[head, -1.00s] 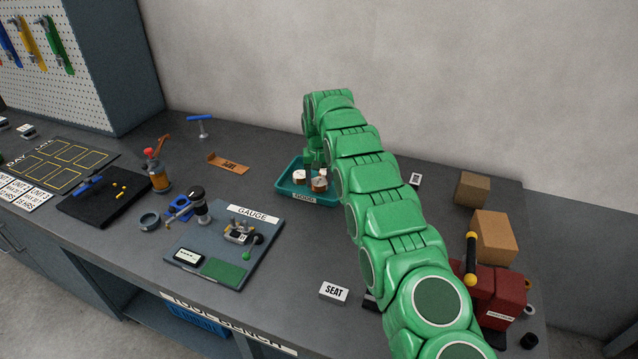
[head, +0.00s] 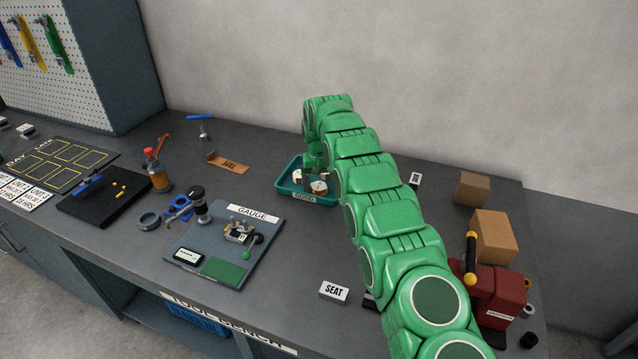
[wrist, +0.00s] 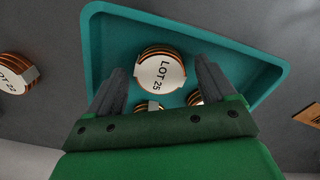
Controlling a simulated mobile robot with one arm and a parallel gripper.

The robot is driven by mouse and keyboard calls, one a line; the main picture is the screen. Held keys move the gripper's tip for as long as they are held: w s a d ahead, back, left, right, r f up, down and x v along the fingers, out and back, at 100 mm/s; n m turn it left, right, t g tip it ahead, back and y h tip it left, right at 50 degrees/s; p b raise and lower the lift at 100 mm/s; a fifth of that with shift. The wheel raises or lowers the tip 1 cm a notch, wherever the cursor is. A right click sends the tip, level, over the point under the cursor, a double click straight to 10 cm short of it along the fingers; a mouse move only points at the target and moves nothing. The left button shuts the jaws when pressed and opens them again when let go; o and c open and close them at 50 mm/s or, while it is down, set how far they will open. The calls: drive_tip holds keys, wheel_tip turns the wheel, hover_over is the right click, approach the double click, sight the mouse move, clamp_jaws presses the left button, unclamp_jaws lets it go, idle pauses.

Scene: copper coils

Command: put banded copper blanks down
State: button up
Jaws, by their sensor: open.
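The teal tray (head: 308,202) labelled GOOD stands on the bench, with banded copper blanks in it. One blank (head: 319,187) shows at the tray's right and another (head: 297,175) at its left in the head view. My gripper (wrist: 162,68) is open over the tray, its fingers on either side of the stack marked LOT 25 (wrist: 161,72). Whether they touch it cannot be told. Two more blanks (wrist: 150,107) (wrist: 194,98) are mostly hidden by my gripper. A stack marked LOT 22 (wrist: 16,74) lies outside the tray at the wrist view's left.
A GAUGE board (head: 225,240) with a fixture lies front left of the tray. An orange-brown bracket (head: 228,164) lies left of it. Cardboard boxes (head: 494,236) and a red machine (head: 492,292) stand at the right. Bench between bracket and tray is clear.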

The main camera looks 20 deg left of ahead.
sight(319, 186)
drive_tip(key=shift+r, duration=0.1)
wheel_tip(319, 186, up, 7)
drive_tip(key=shift+r, duration=0.3)
idle(0.4)
